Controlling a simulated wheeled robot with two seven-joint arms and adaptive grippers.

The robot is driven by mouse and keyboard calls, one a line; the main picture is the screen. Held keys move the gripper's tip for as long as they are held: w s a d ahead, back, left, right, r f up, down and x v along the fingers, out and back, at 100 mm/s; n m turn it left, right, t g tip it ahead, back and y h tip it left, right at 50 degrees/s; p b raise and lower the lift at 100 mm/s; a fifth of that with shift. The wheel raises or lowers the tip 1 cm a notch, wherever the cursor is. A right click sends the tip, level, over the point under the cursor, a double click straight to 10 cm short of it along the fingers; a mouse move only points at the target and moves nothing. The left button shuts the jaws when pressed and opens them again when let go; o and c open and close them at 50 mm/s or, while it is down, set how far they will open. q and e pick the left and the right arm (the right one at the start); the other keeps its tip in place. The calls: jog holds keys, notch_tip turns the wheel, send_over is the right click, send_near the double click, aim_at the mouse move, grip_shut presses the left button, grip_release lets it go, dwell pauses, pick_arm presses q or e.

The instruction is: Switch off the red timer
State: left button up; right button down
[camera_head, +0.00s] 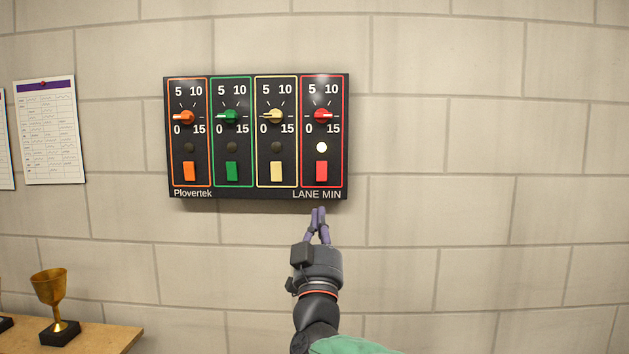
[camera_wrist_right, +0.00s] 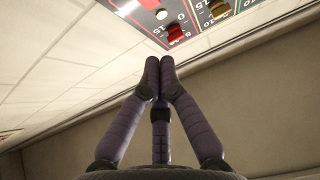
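The red timer (camera_head: 308,88) is the rightmost column of the dark wall panel. Its red knob (camera_head: 322,115) has its white mark pointing right, between 10 and 15. Its small lamp (camera_head: 321,147) is lit white. Its red rectangular switch (camera_head: 321,171) sits below the lamp. My right gripper (camera_head: 318,209) is just under the panel's lower edge, below the red column, with its fingers together and nothing between them. In the right wrist view the closed fingertips (camera_wrist_right: 160,68) stand apart from the red knob (camera_wrist_right: 175,33). My left gripper is out of view.
The orange (camera_head: 186,117), green (camera_head: 231,116) and yellow (camera_head: 271,116) timers to the left have marks pointing left and dark lamps. A gold trophy (camera_head: 50,288) stands on a wooden surface (camera_head: 110,337) at lower left. The wall right of the panel is bare.

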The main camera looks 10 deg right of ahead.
aim_at(321, 167)
jog(key=p+x, duration=0.1)
jog(key=x, duration=0.3)
jog(key=p+x, duration=0.2)
jog(key=x, duration=0.1)
jog(key=f+p+x, duration=0.1)
jog(key=x, duration=0.3)
jog(key=shift+w+d+r+p, duration=0.25)
jog(key=shift+w+p, duration=0.1)
jog(key=shift+w, duration=0.2)
jog(key=shift+w+d+f, duration=0.1)
jog(key=shift+w, duration=0.3)
jog(key=shift+w+d+f, duration=0.1)
jog(key=shift+w+d, duration=0.05)
jog(key=shift+w, duration=0.2)
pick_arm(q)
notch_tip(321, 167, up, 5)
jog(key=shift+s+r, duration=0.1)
